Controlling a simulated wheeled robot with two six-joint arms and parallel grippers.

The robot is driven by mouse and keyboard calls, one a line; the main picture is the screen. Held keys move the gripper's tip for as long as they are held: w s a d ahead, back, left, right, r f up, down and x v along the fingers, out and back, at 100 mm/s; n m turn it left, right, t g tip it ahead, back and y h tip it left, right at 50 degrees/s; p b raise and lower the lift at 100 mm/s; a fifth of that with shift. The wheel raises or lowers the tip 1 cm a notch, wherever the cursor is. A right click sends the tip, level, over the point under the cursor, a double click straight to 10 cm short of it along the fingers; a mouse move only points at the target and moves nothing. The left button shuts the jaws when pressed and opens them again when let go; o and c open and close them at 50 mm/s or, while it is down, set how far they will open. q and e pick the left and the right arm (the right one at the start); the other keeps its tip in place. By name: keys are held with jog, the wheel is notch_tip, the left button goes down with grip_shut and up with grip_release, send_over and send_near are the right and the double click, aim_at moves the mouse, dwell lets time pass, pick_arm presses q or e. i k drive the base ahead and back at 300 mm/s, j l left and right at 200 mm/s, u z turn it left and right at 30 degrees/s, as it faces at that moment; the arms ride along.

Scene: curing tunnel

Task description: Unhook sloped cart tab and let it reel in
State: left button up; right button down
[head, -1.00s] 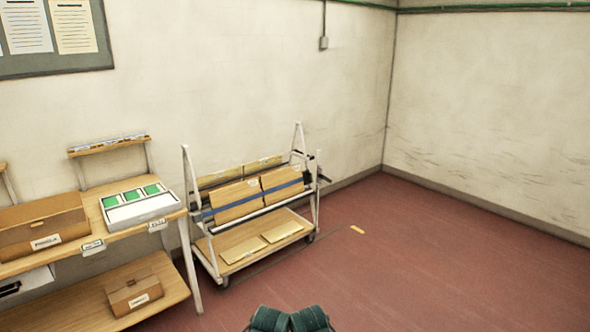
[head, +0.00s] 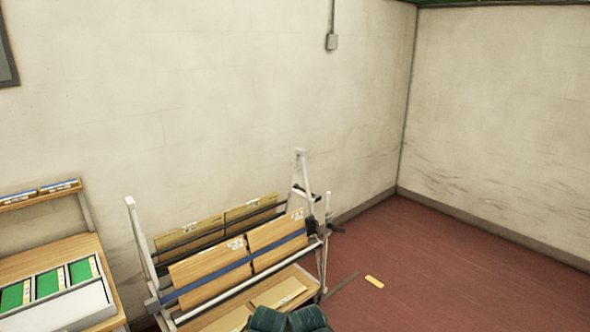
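The sloped cart (head: 228,297) stands against the wall at the lower middle of the head view. It has a white frame with tilted wooden-coloured panels (head: 210,268). A blue strap (head: 233,270) runs across the front panels from the left post to the right post. A dark fitting (head: 336,228) sticks out at the cart's right end; I cannot make out the tab itself. Two dark green rounded shapes, parts of my own body, show at the bottom edge and cover a little of the cart's lower shelf. Neither gripper is in view.
A wooden workbench (head: 45,262) with a white tray (head: 62,308) of green cards stands left of the cart.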

aim_at(311, 223)
jog(key=i, duration=2.55)
